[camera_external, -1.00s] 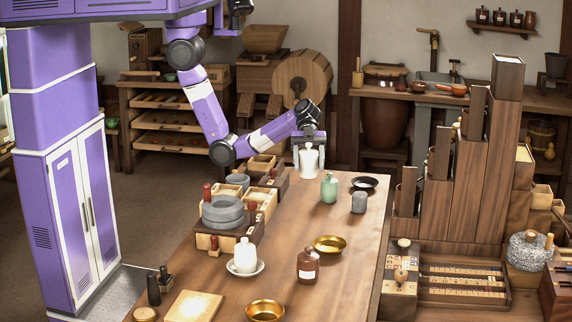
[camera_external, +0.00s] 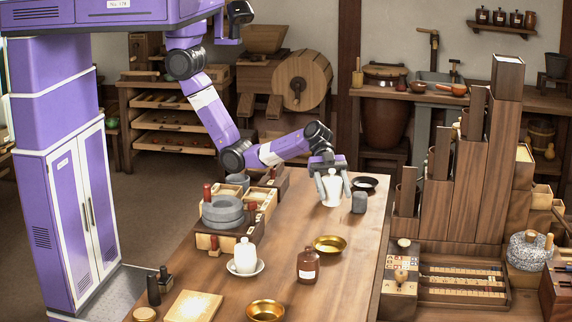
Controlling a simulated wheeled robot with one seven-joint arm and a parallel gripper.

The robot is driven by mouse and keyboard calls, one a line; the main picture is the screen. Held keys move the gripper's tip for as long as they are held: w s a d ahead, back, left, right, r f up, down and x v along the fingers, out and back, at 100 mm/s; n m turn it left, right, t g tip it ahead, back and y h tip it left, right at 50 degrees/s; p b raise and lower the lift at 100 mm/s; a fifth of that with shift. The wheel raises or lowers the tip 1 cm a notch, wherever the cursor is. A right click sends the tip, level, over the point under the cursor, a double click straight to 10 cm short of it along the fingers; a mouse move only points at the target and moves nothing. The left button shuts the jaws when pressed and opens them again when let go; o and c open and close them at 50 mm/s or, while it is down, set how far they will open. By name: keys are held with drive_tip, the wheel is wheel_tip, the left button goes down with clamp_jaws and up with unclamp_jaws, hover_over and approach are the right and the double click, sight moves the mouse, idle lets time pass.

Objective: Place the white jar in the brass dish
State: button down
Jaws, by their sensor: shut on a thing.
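My gripper (camera_external: 333,184) is shut on a white jar (camera_external: 332,193) with a narrow top and holds it upright over the far part of the table; the gap beneath it is hard to judge. A second white jar (camera_external: 245,256) stands on a white saucer near the front. One brass dish (camera_external: 330,244) lies in the middle of the table, nearer the camera than my gripper. Another brass dish (camera_external: 266,311) is at the front edge of the picture. Both dishes look empty.
A grey stone pot (camera_external: 359,203) stands just right of the held jar, with a dark dish (camera_external: 364,184) behind. A brown bottle (camera_external: 308,266) stands between the brass dishes. A wooden tray with a grey quern (camera_external: 223,211) is at left. The green jar is hidden.

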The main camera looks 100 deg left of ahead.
wheel_tip(320, 180, down, 16)
drive_tip(key=shift+r, duration=0.2)
drive_tip(key=shift+f+b, duration=0.2)
drive_tip(key=shift+b, duration=0.2)
drive_tip(key=shift+c, duration=2.2)
unclamp_jaws()
drive_tip(key=shift+r, duration=0.15)
drive_tip(key=shift+a+r+p, duration=0.1)
drive_tip(key=shift+a+p, duration=0.1)
drive_tip(key=shift+p, duration=0.1)
drive_tip(key=v, duration=1.1)
drive_tip(key=shift+s+a, duration=0.25)
